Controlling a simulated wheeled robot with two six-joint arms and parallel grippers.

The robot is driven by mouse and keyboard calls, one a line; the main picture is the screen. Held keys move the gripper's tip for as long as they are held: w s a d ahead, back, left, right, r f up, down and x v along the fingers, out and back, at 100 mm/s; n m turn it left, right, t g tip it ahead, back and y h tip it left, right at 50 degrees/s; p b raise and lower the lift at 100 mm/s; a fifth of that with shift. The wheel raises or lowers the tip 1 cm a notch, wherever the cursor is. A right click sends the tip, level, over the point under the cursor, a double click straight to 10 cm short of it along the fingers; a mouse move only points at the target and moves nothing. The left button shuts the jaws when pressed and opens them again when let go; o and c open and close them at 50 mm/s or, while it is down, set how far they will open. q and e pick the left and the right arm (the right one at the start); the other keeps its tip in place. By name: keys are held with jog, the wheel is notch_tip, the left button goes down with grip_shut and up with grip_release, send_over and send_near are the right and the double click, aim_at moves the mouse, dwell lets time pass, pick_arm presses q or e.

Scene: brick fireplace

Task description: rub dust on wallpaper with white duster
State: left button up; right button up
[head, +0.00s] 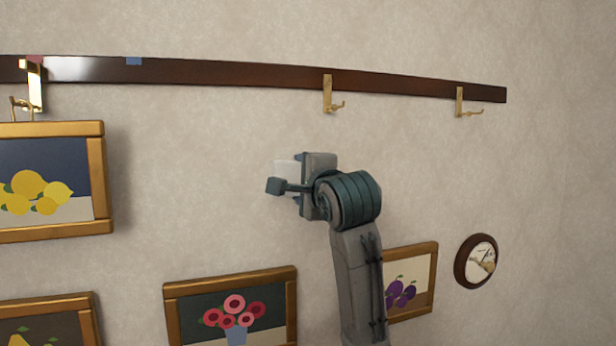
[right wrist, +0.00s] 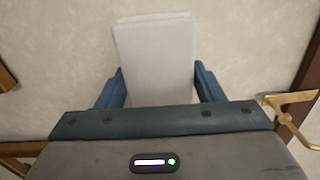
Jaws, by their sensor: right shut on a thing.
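The white duster (right wrist: 155,60) is a pale flat block between the two blue fingers of my right gripper (right wrist: 155,88) in the right wrist view. In the head view my right gripper (head: 283,175) is in front of the wallpaper (head: 230,200), below the dark rail, shut on the duster, whose white edge (head: 286,170) shows. I cannot tell whether the duster touches the wallpaper. The wallpaper is mottled beige, and no distinct dust patch stands out on it. My left gripper is not in view.
A dark wooden rail (head: 220,75) with brass hooks (head: 328,95) crosses above. Framed pictures of lemons (head: 50,232), flowers (head: 230,280), plums (head: 425,250) and pears (head: 50,302) hang around, with a round clock (head: 478,262) at right.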

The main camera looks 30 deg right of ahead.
jog(key=v, duration=0.5)
jog(key=shift+s+a+f, duration=0.1)
jog(key=shift+s, duration=0.25)
jog(key=shift+s, duration=0.1)
dwell(0.3)
jog(key=v, duration=0.3)
dwell(0.4)
dwell(0.5)
